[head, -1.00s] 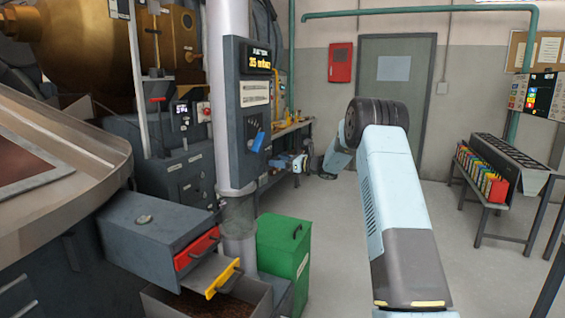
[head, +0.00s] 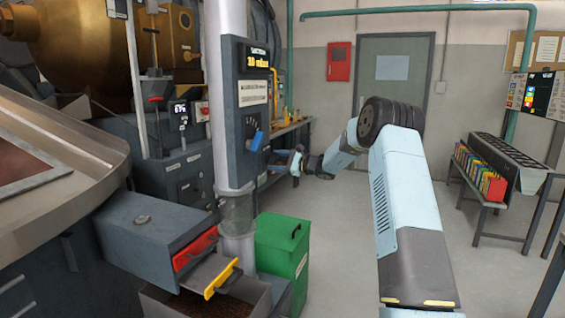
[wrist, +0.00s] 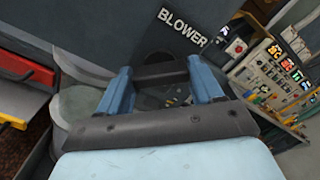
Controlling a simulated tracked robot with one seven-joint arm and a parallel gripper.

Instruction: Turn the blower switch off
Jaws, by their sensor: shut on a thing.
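The white BLOWER label (wrist: 184,27) is on a dark panel in the wrist view, with a round black plate beside it. My gripper (wrist: 160,76) is at this panel, its two blue fingers spread to either side of a dark part. In the head view my wrist reaches to the right side of the grey column (head: 240,110). The column's display (head: 257,60) shows a yellow reading that looks like 10.
Below are a grey box with red (head: 196,248) and yellow (head: 222,280) handles and a green bin (head: 283,250). A bench with colourful items (head: 480,172) stands right; the floor between is clear.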

